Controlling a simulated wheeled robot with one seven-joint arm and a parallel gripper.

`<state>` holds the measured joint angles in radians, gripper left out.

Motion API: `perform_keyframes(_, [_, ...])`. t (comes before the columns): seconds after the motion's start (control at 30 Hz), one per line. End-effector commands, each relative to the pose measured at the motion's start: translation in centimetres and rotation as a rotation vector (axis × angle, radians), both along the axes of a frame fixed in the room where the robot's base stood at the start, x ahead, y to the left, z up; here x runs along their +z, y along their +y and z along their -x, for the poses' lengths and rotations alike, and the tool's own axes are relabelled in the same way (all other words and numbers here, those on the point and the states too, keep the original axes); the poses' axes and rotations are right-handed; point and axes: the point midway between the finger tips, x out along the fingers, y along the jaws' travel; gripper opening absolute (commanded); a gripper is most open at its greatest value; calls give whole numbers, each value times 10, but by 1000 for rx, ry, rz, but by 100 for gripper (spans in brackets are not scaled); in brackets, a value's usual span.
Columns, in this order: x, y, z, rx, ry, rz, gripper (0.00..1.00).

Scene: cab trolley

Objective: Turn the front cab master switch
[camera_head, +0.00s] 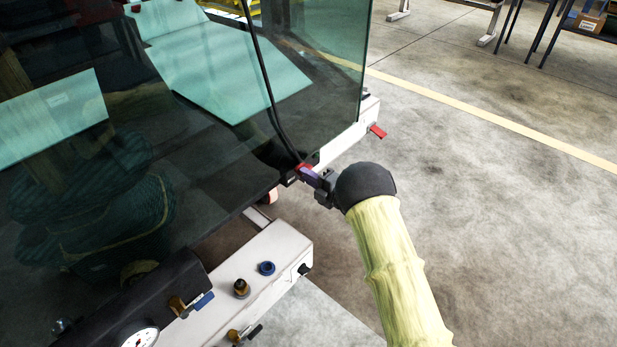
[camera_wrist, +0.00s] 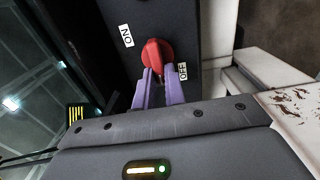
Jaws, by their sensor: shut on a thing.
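The red master switch (camera_wrist: 155,52) is a rounded knob on a dark panel (camera_wrist: 178,22) in the wrist view. An ON label (camera_wrist: 126,36) is at its upper left and an OFF label (camera_wrist: 182,71) at its lower right. My gripper (camera_wrist: 158,78) has its two purple fingers shut on the lower end of the knob, close to the OFF label. In the head view the red switch (camera_head: 304,167) shows small at the cab's lower corner, with my gripper (camera_head: 311,177) against it. The fingers partly hide the knob, and its exact angle is hard to tell.
The glass-walled cab (camera_head: 180,130) fills the left. Open floor (camera_head: 490,210) lies to the right.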

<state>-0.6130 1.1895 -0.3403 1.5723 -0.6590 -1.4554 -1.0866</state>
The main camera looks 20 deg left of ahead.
Motion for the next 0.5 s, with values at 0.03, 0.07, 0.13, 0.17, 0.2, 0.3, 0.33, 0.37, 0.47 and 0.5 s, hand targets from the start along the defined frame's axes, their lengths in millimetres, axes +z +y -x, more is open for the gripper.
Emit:
perform_keyframes(0.03, [-4, -1, 2, 4, 1, 8, 0])
perform_keyframes(0.07, [-4, -1, 2, 4, -1, 9, 0])
perform_keyframes(0.13, [-4, -1, 2, 4, -2, 10, 0])
perform_keyframes(0.17, [-4, 0, 2, 4, -3, 10, 0])
perform_keyframes(0.2, [-4, 0, 2, 4, -3, 11, 0])
perform_keyframes(0.3, [-4, 0, 2, 4, -2, 11, 0])
perform_keyframes(0.33, [-5, 0, 2, 4, -2, 11, 0])
perform_keyframes(0.37, [-5, 0, 2, 4, -2, 11, 0])
perform_keyframes(0.47, [-5, 0, 2, 4, -2, 11, 24])
perform_keyframes(0.5, [-4, 0, 2, 4, -2, 10, 32])
